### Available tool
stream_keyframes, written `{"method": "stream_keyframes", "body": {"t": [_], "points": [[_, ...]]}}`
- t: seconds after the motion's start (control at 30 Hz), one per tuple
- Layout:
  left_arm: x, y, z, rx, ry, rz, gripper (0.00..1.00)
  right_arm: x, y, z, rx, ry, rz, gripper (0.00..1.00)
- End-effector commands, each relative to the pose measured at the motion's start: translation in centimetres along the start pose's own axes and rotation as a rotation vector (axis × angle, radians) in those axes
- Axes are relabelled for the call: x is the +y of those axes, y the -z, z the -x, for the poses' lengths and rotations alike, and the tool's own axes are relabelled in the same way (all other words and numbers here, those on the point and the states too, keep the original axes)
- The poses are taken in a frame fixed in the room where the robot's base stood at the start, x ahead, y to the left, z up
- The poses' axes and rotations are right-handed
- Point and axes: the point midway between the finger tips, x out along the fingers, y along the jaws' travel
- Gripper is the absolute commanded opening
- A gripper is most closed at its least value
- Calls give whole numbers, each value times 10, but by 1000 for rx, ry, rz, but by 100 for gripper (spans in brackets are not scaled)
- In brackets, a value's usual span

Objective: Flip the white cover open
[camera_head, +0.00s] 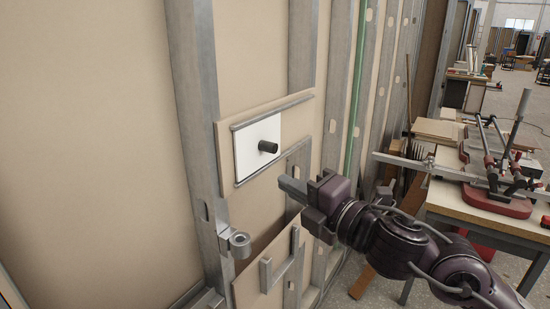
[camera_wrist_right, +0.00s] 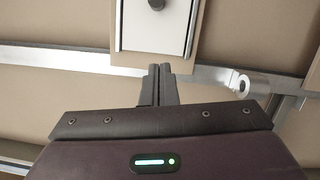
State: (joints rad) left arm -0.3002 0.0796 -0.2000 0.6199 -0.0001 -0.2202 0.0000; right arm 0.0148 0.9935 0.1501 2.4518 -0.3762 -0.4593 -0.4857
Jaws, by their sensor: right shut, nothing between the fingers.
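The white cover (camera_head: 248,146) is a flat panel with a dark round knob (camera_head: 268,147), set between two metal rails on a tan board (camera_head: 228,148). It lies flat against the board. In the right wrist view the white cover (camera_wrist_right: 152,32) is at the top, with the knob (camera_wrist_right: 156,4) at the upper edge. My right gripper (camera_head: 284,184) is below and right of the cover in the head view, apart from it. Its fingers (camera_wrist_right: 158,70) are together and empty, pointing toward the cover's lower side. My left gripper is not in view.
A metal bracket with a round end (camera_head: 238,243) sticks out below the board; it also shows in the right wrist view (camera_wrist_right: 243,84). Metal studs (camera_head: 195,110) frame the wall. A workbench (camera_head: 480,212) with red clamp gear stands at the right.

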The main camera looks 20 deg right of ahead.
Motion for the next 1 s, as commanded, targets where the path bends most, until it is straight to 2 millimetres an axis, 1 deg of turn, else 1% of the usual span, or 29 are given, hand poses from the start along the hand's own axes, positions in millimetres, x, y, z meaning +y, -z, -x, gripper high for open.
{"method": "stream_keyframes", "body": {"t": [0.03, 0.23, 0.47, 0.5, 0.6, 0.7, 0.83, 1.0], "points": [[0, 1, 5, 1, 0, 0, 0, 3, -1, -6, -1, -2, -5, 0], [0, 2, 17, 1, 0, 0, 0, 5, -1, -30, -1, -3, -5, 0], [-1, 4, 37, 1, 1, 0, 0, 6, -1, -74, -1, -4, -6, 0], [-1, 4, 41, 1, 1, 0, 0, 6, -4, -79, -2, 0, -2, 0], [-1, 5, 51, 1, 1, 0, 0, 4, -22, -81, -3, 3, 1, 0], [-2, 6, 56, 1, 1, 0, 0, 3, -31, -83, -2, 2, 0, 0], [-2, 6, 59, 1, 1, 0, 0, 1, -38, -84, 0, 1, 0, 0], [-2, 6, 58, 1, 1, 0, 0, 0, -39, -85, 0, 0, 0, 0]]}}
